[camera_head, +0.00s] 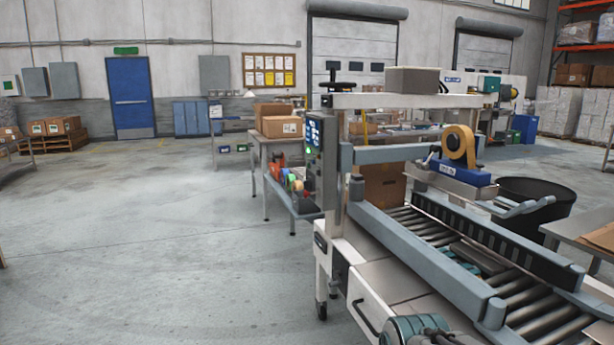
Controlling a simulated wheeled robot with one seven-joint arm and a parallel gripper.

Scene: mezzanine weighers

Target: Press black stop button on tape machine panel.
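The tape machine (375,155) stands right of the middle, with a white frame and a roller bed. Its dark control panel (313,140) is mounted upright on the machine's left side. The panel has a small bluish display near the top and a lit green spot below it. Other controls on it are too small to tell apart, and I cannot make out the black stop button. A roll of tan tape (459,147) sits on a blue holder above the rollers. My gripper is not in view.
Open concrete floor (150,240) lies left of the machine. A side table (262,148) with cardboard boxes (281,122) and a shelf of tape rolls stands close behind the panel. A black bin (540,205) and a metal table (585,228) are at the right.

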